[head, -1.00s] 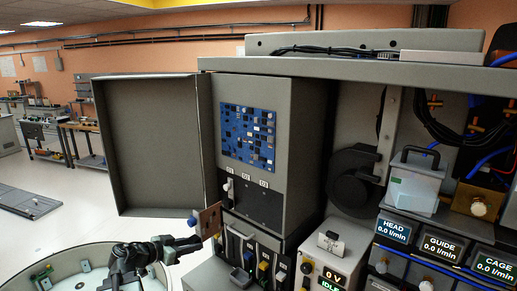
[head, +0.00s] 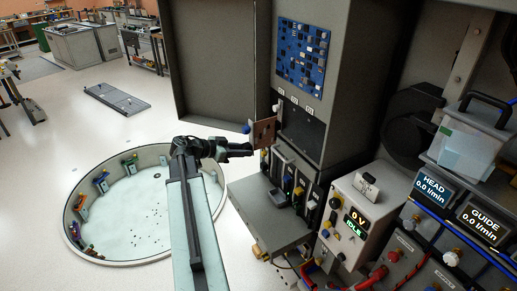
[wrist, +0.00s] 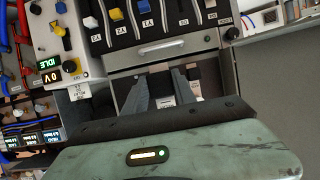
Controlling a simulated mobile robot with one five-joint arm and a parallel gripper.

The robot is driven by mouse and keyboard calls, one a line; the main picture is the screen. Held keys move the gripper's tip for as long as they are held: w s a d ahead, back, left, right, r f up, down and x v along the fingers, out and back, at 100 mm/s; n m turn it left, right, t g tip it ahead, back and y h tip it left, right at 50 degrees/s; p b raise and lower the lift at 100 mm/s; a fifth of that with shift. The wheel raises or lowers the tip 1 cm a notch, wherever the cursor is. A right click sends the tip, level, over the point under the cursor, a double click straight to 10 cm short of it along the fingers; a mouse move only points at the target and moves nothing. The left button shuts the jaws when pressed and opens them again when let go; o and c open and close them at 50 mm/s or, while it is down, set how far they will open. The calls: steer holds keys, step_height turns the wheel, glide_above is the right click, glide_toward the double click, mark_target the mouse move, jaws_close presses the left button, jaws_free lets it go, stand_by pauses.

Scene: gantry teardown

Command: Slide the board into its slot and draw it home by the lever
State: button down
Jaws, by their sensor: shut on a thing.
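The board (head: 264,132) is a small brown plate with a blue knob (head: 247,128) on its left side. It stands roughly upright in front of the grey cabinet's lower left edge. My gripper (head: 250,151) is at its lower left and is shut on it, though the contact is not clear. The wrist view shows the dark fingers (wrist: 164,88) before the cabinet front; the brown plate cannot be made out there. A dark bay (head: 302,126) lies right of the board, under small white labels. A pale knob, possibly the lever (head: 276,107), is at its left edge. Any slot opening is hidden.
A blue circuit panel (head: 303,57) is above the bay. The open cabinet door (head: 215,65) stands at the left. Knobbed sliders (head: 288,182) and a grey shelf (head: 262,218) are below, a 0 V IDLE box (head: 353,222) at the right. A round tub (head: 130,225) stands at the left.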

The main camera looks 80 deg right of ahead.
steer(key=shift+s+d, duration=0.2)
steer(key=shift+s, duration=0.35)
steer(key=shift+s+d, duration=1.7)
steer(key=shift+s, duration=0.3)
steer(key=shift+s+d, duration=0.2)
steer(key=shift+s, duration=0.05)
steer(key=shift+s+d, duration=0.2)
steer(key=shift+s, duration=0.05)
steer(key=shift+s+d, duration=0.15)
